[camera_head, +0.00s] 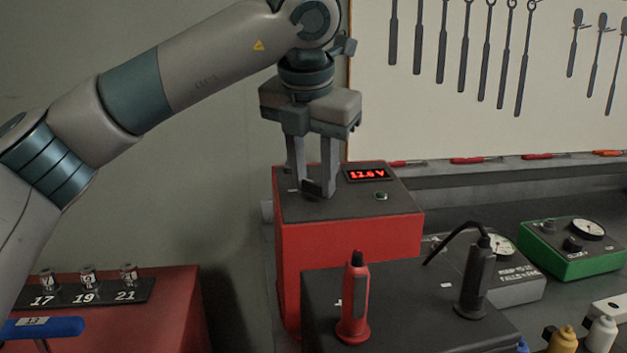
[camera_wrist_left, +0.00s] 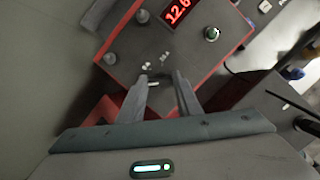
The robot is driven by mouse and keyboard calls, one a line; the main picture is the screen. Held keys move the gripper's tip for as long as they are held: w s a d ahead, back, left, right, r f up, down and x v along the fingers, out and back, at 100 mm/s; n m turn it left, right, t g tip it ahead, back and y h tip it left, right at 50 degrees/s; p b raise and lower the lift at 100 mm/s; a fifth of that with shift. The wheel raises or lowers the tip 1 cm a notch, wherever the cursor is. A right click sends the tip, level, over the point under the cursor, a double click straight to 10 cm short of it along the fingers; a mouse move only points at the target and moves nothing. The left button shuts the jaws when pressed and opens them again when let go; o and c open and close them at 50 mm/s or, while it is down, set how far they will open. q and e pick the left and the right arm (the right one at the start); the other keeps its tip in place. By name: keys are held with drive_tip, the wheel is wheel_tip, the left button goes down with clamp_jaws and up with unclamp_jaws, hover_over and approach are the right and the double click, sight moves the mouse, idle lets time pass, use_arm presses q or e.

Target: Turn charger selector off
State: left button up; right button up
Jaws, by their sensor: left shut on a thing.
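The charger (camera_head: 345,262) is a red box with a dark top panel. Its red display (camera_head: 366,174) reads 12.6 V in the head view, and a small round green-lit button (camera_head: 381,196) sits below it. My left gripper (camera_head: 314,192) points down at the left part of the panel. Its fingers are shut on a small dark selector knob (camera_head: 311,187), mostly hidden by them. In the left wrist view the fingertips (camera_wrist_left: 161,80) are over the charger panel (camera_wrist_left: 185,50), close to small pale marks. Which position the selector points to cannot be made out. My right gripper is not in view.
A dark battery box (camera_head: 400,290) with a red clamp (camera_head: 355,305) and a black clamp (camera_head: 476,283) stands in front of the charger. A green gauge box (camera_head: 575,262) is at right. A red cabinet (camera_head: 170,315) is at lower left.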

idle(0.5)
use_arm(q)
drive_tip(key=o, duration=1)
drive_tip(key=shift+o, duration=0.2)
drive_tip(key=shift+r, duration=0.15)
drive_tip(key=d+v, duration=0.1)
drive_tip(key=v, duration=1.6)
drive_tip(key=shift+a+p, duration=0.35)
drive_tip(key=shift+a, duration=0.1)
